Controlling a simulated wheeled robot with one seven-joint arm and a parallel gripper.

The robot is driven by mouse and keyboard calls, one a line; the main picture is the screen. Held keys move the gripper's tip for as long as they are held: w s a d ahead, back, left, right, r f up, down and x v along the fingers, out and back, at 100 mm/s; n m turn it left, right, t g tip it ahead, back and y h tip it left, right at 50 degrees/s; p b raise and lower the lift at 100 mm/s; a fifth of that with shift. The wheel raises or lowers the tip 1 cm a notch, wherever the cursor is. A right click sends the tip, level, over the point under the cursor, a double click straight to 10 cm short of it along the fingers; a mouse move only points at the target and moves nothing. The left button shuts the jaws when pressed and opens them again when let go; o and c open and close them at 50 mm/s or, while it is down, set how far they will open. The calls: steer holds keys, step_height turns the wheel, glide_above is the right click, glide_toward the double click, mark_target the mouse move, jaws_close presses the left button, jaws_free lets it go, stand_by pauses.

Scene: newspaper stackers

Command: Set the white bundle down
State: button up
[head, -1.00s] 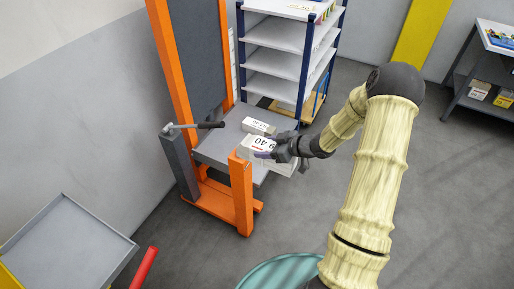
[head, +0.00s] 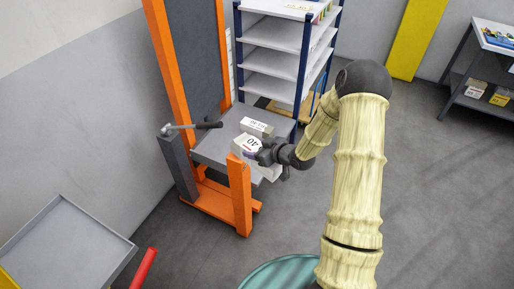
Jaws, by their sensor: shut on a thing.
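The white bundle (head: 248,144), with dark print on its top, is at the front right of the grey platform (head: 213,149) of an orange-framed stacker (head: 240,195). My gripper (head: 262,153) is shut on the white bundle from the right side and covers part of it. A second pale bundle (head: 257,127) lies on the platform just behind it. Whether the held bundle touches the platform cannot be told from this view.
A shelf rack (head: 280,62) with blue posts stands behind the platform. An orange post rises in front of the bundle. A grey tray table (head: 65,245) is at the lower left, with a red bar (head: 144,268) beside it. Open floor lies to the right.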

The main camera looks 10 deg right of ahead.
steer(key=shift+w+d+f+m+t+h, duration=0.1)
steer(key=shift+w+f+m+t+h, duration=0.2)
steer(key=shift+f+m+h, duration=0.3)
steer(key=f+m+h, duration=0.1)
steer(key=d+f+m+t+h, duration=0.1)
steer(key=d+f+m, duration=0.1)
steer(key=shift+f+h, duration=0.3)
steer(key=shift+h, duration=0.1)
steer(key=s+d+f+m+t+h+b, duration=0.1)
steer(key=d+f+m+h+b, duration=0.1)
steer(key=f+b, duration=1.6)
steer(key=s+d+f+m+h+b, duration=0.1)
steer(key=f+b, duration=1.5)
steer(key=f, duration=0.4)
step_height(320, 180, up, 20)
steer(key=s+p, duration=0.2)
steer(key=p, duration=2.5)
steer(key=shift+s+d, duration=0.15)
steer(key=shift+d, duration=0.1)
steer(key=shift+d+f, duration=0.1)
